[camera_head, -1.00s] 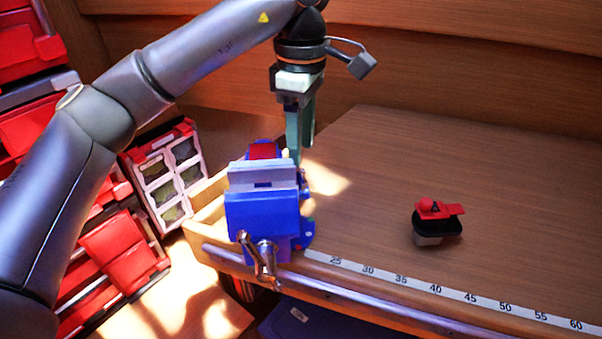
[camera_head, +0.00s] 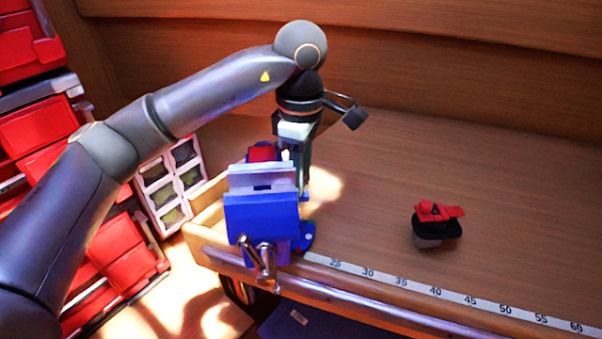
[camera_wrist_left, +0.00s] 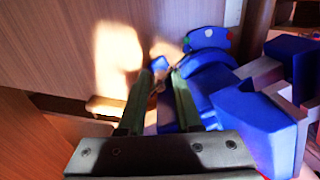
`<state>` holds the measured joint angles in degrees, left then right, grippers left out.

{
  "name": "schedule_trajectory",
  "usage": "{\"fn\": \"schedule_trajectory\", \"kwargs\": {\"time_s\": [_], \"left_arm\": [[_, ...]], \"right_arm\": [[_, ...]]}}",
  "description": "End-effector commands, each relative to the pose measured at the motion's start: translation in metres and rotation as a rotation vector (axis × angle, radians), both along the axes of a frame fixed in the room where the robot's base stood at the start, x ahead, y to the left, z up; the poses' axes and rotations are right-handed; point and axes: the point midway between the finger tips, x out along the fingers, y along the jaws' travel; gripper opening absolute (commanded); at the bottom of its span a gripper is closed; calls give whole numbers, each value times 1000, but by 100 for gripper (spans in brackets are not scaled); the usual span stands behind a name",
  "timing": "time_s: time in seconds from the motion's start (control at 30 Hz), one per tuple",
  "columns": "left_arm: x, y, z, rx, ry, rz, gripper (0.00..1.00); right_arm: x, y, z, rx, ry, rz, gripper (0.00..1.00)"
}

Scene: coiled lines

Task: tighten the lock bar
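The blue bench vise (camera_head: 262,215) stands at the left end of the bench, its grey jaws on top and its handle (camera_head: 262,262) at the front. Its round blue base (camera_head: 306,238) also shows in the left wrist view (camera_wrist_left: 208,38). My left gripper (camera_head: 303,194) points down close beside the vise's right side. In the left wrist view its two fingers (camera_wrist_left: 160,76) are apart, with a small metallic piece, seemingly the lock bar (camera_wrist_left: 160,86), between them near the base. I cannot tell whether they touch it. My right gripper is not in view.
A black and red object (camera_head: 437,226) lies on the bench to the right. A measuring tape strip (camera_head: 420,287) runs along the front edge. Red bins (camera_head: 112,245) and a compartment case (camera_head: 170,185) stand at the left. The bench right of the vise is mostly clear.

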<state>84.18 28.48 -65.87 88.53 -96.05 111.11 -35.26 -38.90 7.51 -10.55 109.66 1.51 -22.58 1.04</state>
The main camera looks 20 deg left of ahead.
Motion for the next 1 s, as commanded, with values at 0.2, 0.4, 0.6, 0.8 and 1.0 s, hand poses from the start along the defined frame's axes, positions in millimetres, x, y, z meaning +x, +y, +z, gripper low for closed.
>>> {"fn": "schedule_trajectory", "kwargs": {"time_s": [0.2,0.4,0.6,0.8,1.0], "left_arm": [[0,0,0,0,0,0,4],[0,0,0,0,0,0,0],[0,0,0,0,0,-1,0],[0,0,1,0,0,-1,0],[0,0,1,0,-1,-1,0]], "right_arm": [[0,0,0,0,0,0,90],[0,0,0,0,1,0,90],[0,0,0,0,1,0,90],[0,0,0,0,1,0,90],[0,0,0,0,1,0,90]]}}
